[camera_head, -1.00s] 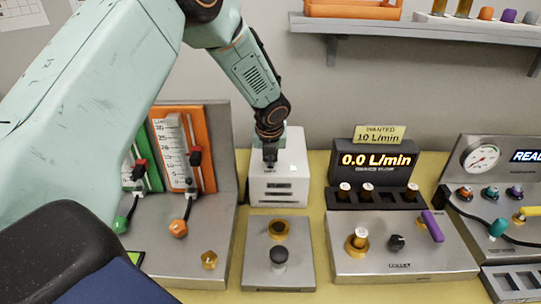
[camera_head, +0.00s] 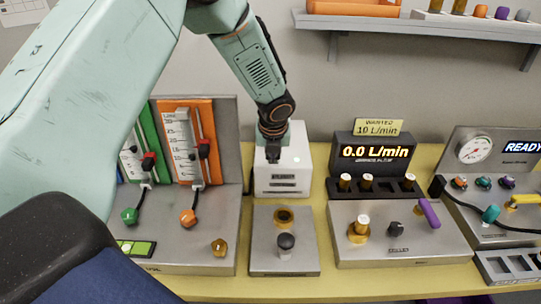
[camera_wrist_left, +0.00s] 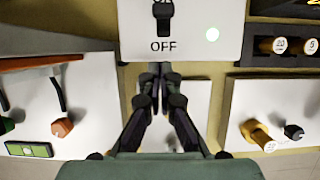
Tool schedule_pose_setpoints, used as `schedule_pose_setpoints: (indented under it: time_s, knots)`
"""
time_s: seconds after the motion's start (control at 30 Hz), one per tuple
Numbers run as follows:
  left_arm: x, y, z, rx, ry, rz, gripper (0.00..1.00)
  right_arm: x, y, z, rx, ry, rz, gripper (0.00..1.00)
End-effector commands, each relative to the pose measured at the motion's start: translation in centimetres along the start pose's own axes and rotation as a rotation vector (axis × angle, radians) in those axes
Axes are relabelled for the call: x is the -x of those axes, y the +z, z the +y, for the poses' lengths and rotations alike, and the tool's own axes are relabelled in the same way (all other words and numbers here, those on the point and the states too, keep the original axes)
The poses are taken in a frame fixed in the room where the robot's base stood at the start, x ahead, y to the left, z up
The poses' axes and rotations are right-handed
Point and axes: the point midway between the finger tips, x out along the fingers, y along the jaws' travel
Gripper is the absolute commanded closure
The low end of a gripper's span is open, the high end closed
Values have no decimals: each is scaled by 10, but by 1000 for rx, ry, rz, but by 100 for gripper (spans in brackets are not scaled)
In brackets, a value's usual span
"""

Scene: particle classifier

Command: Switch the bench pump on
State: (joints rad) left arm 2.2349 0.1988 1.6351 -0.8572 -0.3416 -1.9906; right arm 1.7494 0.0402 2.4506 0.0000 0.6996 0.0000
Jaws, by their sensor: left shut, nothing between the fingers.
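The bench pump is a white box (camera_head: 295,170) at the back of the yellow bench in the head view. Its top (camera_wrist_left: 190,45) fills the upper middle of the left wrist view, with a dark switch (camera_wrist_left: 163,14), the word OFF in front of it, a partly cropped word behind, and a pale green glowing light (camera_wrist_left: 212,34). I cannot tell which way the switch lies. My left gripper (camera_head: 272,157) is shut and empty at the pump. In the wrist view its fingertips (camera_wrist_left: 155,70) show just below the pump's edge, apart from the switch. My right gripper is out of view.
A flow display (camera_head: 375,155) reading 0.0 L/min is to the right. A flowmeter stand (camera_head: 222,120) is close on the left. A shelf (camera_head: 430,30) hangs behind.

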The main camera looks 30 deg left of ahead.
Motion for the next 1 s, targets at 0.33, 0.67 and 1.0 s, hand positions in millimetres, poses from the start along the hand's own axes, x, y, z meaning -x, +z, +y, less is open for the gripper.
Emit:
schedule_pose_setpoints:
  time_s: [0.33,0.67,1.0]
  knots:
    - [63,4,-3,-1,0,-1,100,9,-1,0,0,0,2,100]
    - [80,2,-2,-1,2,1,100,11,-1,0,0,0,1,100]
    - [80,1,-1,-1,1,1,100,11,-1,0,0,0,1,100]
